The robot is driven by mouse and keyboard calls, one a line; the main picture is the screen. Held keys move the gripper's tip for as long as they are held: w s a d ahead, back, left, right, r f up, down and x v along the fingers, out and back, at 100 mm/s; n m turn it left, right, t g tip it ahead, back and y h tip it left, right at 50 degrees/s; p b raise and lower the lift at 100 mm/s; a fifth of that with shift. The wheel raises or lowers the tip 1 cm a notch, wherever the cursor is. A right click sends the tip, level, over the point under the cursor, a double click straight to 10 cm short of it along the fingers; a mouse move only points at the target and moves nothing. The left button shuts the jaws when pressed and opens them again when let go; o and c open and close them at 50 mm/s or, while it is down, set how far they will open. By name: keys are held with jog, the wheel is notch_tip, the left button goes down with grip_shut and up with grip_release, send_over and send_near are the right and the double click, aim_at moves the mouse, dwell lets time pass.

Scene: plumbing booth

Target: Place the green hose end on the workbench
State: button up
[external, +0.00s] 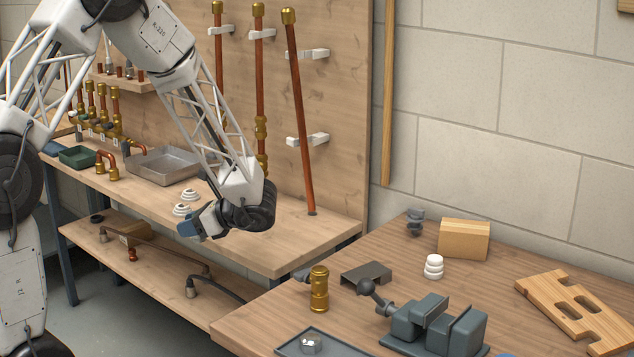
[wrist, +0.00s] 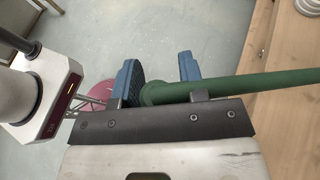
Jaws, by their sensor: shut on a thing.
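My gripper (external: 190,228), with blue fingers, hangs in front of the front edge of the wooden bench (external: 290,262) that has the pipe board behind it. In the wrist view my gripper (wrist: 160,82) is shut on the green hose (wrist: 250,86). A rounded end of the hose shows close to the left finger, and the hose runs off to the right edge of the picture. Grey floor lies below the fingers and bench wood shows at the right. I cannot make out the hose in the external view.
The bench carries a metal tray (external: 162,167), white ringed parts (external: 183,208) and copper pipes (external: 299,120); its front right is clear. A lower shelf (external: 150,270) holds pipes. A second table (external: 255,325) at right holds a vise (external: 435,325), brass fitting (external: 319,288) and wooden blocks (external: 464,240).

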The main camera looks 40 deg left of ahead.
jog(key=s+d+f+n+g+h, duration=0.2)
jog(key=d+f+n+g+h, duration=0.1)
jog(key=d+n+g+h, duration=0.5)
jog(key=w+d+r+n+t+h, duration=0.1)
jog(key=w+d+n+t+h, duration=0.1)
jog(key=d+n+h, duration=0.3)
jog(key=w+d+n+t+h, duration=0.3)
jog(key=d+n+t+h, duration=0.1)
jog(key=d+n+h, duration=0.2)
jog(key=w+d+r+n+t+h, duration=0.1)
jog(key=w+d+n+t+h, duration=0.1)
jog(key=d+n+h, duration=0.3)
jog(key=shift+w+d+r+n+t+h, duration=0.4)
jog(key=shift+w+d+n, duration=0.2)
jog(key=shift+n, duration=0.3)
jog(key=w+d+r+n+t, duration=0.5)
jog(key=w+r+n+t, duration=0.1)
jog(key=w+n+t, duration=0.3)
jog(key=shift+m+h, duration=0.3)
jog(key=shift+m, duration=0.5)
jog(key=shift+w+f, duration=0.2)
jog(key=shift+f, duration=2.35)
jog(key=shift+w+d, duration=0.1)
jog(key=shift+w, duration=0.05)
